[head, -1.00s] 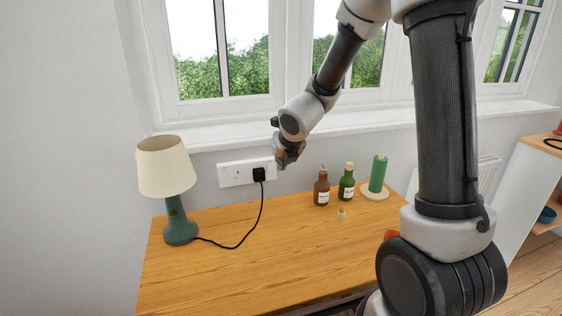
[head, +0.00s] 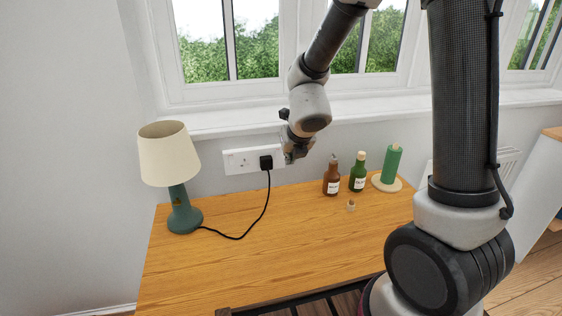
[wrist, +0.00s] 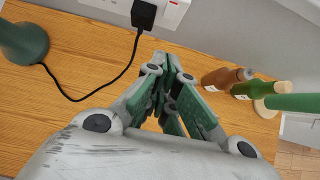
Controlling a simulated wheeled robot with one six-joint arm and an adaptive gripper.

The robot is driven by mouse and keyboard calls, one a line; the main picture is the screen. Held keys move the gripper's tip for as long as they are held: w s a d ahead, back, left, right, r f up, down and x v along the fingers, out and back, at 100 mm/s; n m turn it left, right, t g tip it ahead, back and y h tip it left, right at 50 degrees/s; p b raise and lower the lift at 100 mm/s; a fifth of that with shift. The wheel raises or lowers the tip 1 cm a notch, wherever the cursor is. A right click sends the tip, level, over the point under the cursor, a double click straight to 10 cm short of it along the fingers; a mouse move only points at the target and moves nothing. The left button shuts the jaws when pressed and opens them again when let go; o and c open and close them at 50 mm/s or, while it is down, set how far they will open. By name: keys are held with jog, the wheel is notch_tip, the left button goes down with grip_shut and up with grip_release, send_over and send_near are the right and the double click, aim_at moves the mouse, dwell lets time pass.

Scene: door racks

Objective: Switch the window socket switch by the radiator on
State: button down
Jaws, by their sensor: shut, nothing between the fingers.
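The white double window socket (head: 238,161) is on the wall under the window sill, above the back of the wooden desk. A black plug (head: 266,162) is in its right half. In the wrist view the plug (wrist: 144,14) is at the top, with a small switch with a red mark (wrist: 173,4) just to its right, partly cut off by the picture edge.
A lamp (head: 170,155) stands at left on the desk (head: 250,260), its black cord running to the plug. The radiator (head: 507,165) is at right.

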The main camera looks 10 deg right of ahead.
aim_at(278, 154)
jog(key=w+r+x, duration=0.1)
jog(key=w+x, duration=0.1)
jog(key=x, duration=1)
jog(key=shift+w, duration=0.35)
jog(key=shift+w, duration=0.3)
dwell(0.3)
